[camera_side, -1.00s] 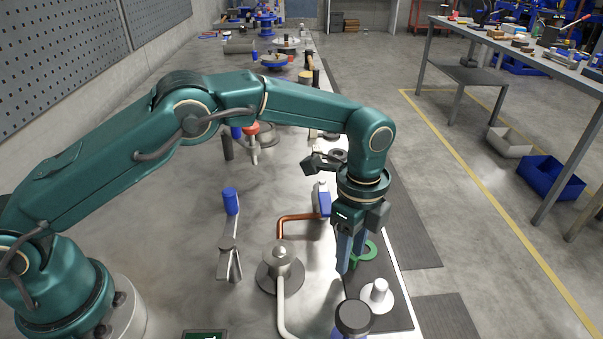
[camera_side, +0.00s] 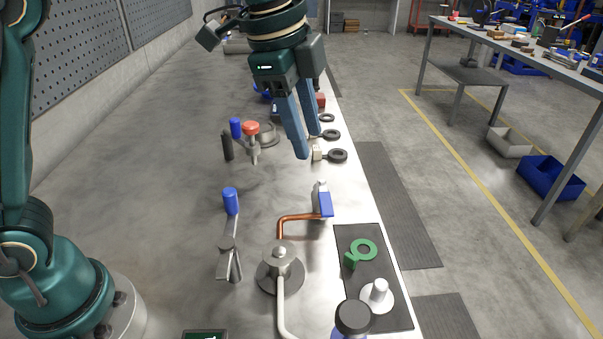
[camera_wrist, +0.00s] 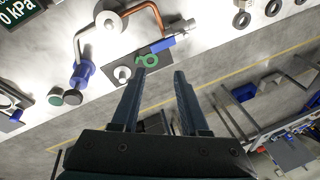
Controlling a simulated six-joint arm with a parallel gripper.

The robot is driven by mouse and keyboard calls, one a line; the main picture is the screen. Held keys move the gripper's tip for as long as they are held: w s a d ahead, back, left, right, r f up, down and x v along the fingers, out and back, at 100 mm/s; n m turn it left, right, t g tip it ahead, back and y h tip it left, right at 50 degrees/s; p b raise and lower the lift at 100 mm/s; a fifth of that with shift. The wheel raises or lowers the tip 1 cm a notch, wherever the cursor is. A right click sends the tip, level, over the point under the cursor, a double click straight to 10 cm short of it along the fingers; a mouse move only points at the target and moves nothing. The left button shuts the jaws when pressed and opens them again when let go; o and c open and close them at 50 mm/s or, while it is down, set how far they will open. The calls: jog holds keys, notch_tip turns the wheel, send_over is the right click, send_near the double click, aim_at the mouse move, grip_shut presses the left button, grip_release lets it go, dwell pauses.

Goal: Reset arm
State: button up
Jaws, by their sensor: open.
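My gripper (camera_side: 309,145) is raised above the workbench in the side view, with its two blue fingers apart and nothing between them. In the wrist view my gripper (camera_wrist: 159,73) also shows open and empty. A green ring-shaped piece with a tab (camera_side: 361,252) lies on a dark mat (camera_side: 394,305) on the bench, well below and nearer the side camera than the fingers. It also shows in the wrist view (camera_wrist: 148,60), close to the left fingertip in the picture but apart from it in depth.
A copper pipe (camera_side: 292,217) runs to a blue-handled valve (camera_side: 326,204). A metal fitting (camera_side: 281,271), a white peg on a disc (camera_side: 377,297) and a black-capped item (camera_side: 353,316) stand near. Black rings (camera_side: 338,156) lie along the bench edge. The air around my gripper is clear.

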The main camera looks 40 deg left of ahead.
jog(key=s+a+r+n+t, duration=0.1)
jog(key=s+a+r+n, duration=0.25)
jog(key=s, duration=0.25)
jog(key=s+a+f+n+t, duration=0.1)
jog(key=s+a+f+n, duration=0.3)
jog(key=s+f+n, duration=0.4)
jog(key=s+n, duration=0.2)
jog(key=shift+s+a+f+n+y, duration=0.15)
jog(key=shift+a+f+n+y, duration=0.05)
jog(key=shift+f+n+y, duration=0.2)
